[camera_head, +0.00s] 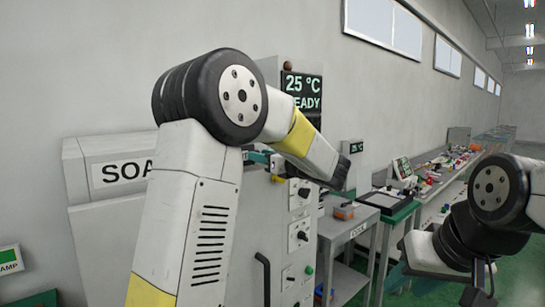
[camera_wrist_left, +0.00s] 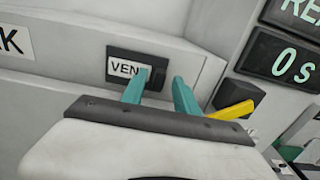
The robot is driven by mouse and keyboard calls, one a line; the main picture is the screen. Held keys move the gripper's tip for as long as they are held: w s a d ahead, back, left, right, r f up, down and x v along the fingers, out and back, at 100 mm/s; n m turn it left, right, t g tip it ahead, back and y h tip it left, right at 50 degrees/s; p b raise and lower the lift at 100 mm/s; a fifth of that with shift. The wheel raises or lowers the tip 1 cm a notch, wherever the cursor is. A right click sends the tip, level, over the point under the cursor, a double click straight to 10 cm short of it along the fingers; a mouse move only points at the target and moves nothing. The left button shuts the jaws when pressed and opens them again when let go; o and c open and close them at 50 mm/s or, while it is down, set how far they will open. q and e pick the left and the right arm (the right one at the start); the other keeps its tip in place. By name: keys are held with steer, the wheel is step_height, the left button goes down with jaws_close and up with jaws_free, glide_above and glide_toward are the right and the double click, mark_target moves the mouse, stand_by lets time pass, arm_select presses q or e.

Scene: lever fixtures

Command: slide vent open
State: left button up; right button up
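The vent is a small dark plate with a white "VENT" label (camera_wrist_left: 123,69) on the light grey machine front, seen in the left wrist view. A dark knob (camera_wrist_left: 157,79) is at its right end. My left gripper (camera_wrist_left: 161,76) has two teal fingers apart, with the knob seen between their tips; I cannot tell whether they touch it. In the head view the left gripper (camera_head: 258,157) shows only as a bit of teal behind my arm, and the vent is hidden.
A "SOAK" panel (camera_head: 120,171) lies left of the vent. A yellow lever (camera_wrist_left: 232,110) is just right of the fingers. A display (camera_wrist_left: 280,58) is further right. A black handle (camera_head: 263,275) is lower on the machine. A bench with small items (camera_head: 430,175) runs behind.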

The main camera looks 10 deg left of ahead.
arm_select(q)
steer(key=shift+a, duration=0.1)
jaws_close()
stand_by(1.4)
